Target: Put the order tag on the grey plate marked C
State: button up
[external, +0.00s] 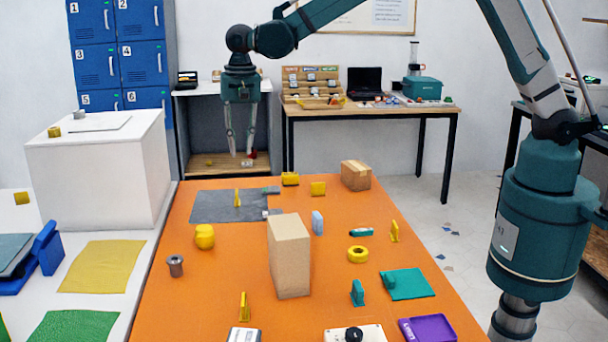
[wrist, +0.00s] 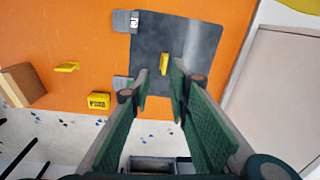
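My gripper (external: 241,153) hangs high beyond the far end of the orange table in the external view. In the wrist view my gripper (wrist: 160,74) has its two fingers apart with nothing held between them. The dark grey plate (external: 212,207) lies flat at the table's far left; it also shows in the wrist view (wrist: 190,40). A small yellow piece (external: 237,198) stands on it, and in the wrist view this piece (wrist: 164,64) appears between the fingertips but farther off. I cannot read a C on the plate, nor tell which piece is the order tag.
A tall tan box (external: 289,257) stands mid-table. Yellow blocks (external: 290,179) and a cardboard box (external: 355,175) sit along the far edge. A grey tab with a white label (wrist: 125,20) adjoins the plate. A large white block (external: 95,170) stands left of the table.

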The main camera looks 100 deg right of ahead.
jog(key=s+a+r+n+t, duration=0.1)
jog(key=s+a+r+n, duration=0.25)
jog(key=s+r, duration=0.35)
jog(key=s+a+r+n+t, duration=0.1)
jog(key=s+a+r+n, duration=0.1)
jog(key=s+a+r, duration=0.45)
jog(key=s+a+r+n+t, duration=0.1)
jog(key=s+a+r+n, duration=0.3)
jog(key=s, duration=0.5)
jog(key=s+a+f+n+t, duration=0.1)
jog(key=s+a+n+t, duration=0.1)
jog(key=s, duration=1)
jog(key=s+a+f+n+t, duration=0.1)
jog(key=s+a+n, duration=0.3)
jog(key=s, duration=0.8)
jog(key=shift+s+a+f+n+t, duration=0.25)
jog(key=shift+f+n+t, duration=0.15)
jog(key=shift+n, duration=0.25)
